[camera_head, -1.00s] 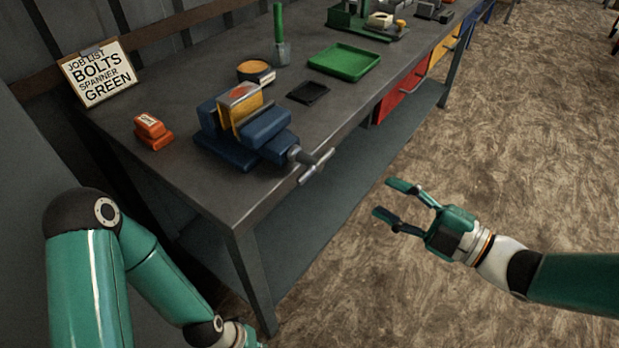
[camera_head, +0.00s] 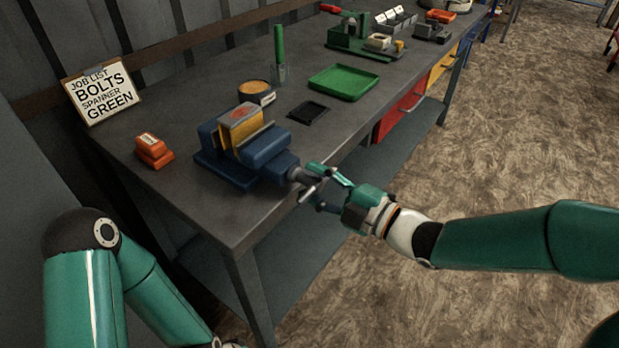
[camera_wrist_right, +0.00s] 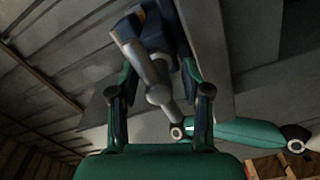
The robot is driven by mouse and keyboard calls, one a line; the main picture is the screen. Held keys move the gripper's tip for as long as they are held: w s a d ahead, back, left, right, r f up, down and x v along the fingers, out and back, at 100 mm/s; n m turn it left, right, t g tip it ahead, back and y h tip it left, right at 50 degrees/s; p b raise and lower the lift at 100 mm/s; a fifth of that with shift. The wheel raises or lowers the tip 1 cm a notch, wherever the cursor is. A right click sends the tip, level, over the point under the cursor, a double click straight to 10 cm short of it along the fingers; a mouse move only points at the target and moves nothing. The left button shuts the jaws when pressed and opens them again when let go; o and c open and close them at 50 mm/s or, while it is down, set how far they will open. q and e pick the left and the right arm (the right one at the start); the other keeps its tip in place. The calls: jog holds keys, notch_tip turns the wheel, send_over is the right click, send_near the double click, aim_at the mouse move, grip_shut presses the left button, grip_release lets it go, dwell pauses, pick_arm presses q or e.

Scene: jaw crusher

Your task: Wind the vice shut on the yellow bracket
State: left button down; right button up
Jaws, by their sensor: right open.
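The blue vice (camera_head: 262,150) stands at the near end of the grey workbench. The yellow bracket (camera_head: 241,128) sits upright between its jaws. The vice's grey screw and cross handle (camera_head: 308,186) stick out past the bench's front edge. My right gripper (camera_head: 318,186) is open at the handle, one finger on each side of it. In the right wrist view the handle (camera_wrist_right: 158,94) lies between the two open fingers; I cannot tell whether they touch it. My left arm shows at the lower left, with its gripper out of view.
On the bench (camera_head: 190,205) are an orange block (camera_head: 153,152), a tin (camera_head: 256,92), a small black tray (camera_head: 307,112), a green tray (camera_head: 343,82) and a green-handled tool (camera_head: 280,50). A job list sign (camera_head: 102,92) stands behind. Open floor lies right of the bench.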

jog(key=shift+w+a, duration=0.45)
jog(key=shift+a, duration=0.15)
